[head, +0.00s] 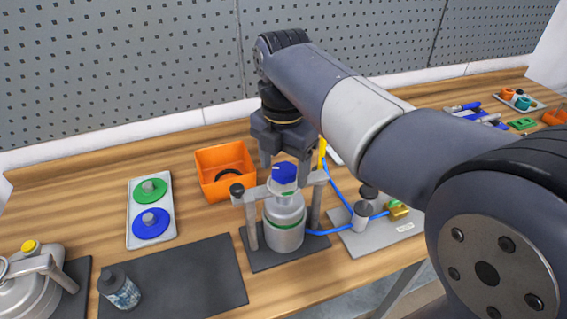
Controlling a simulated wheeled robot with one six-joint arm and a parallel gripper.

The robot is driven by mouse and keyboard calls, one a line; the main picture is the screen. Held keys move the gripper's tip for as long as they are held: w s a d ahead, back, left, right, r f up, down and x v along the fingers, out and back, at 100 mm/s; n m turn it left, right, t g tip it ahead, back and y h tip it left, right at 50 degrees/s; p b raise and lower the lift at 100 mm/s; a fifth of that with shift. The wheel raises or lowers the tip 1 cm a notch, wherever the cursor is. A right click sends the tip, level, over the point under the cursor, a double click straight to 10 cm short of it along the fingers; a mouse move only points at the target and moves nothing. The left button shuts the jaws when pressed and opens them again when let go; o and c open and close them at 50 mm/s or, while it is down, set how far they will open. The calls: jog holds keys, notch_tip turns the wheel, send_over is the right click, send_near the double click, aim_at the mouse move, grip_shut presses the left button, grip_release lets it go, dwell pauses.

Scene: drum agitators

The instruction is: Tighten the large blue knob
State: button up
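The large blue knob (284,172) sits on top of a silver drum (285,222) in the middle of the head view. The knob has a pale base and a small light mark on its top. My gripper (286,170) points down over it, with its two dark fingers apart, one to the left of the knob and one to the right. Small gaps seem to show between the fingers and the knob, and I see no clear contact. The far side of the knob is hidden.
A grey frame with a black knob (237,190) surrounds the drum. An orange bin (222,172) stands behind left, and a tray (152,211) with green and blue discs lies farther left. A grey plate (375,234) with a blue hose is at right. The dark mat (185,275) is mostly clear.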

jog(key=c, duration=1)
jog(key=shift+o, duration=0.2)
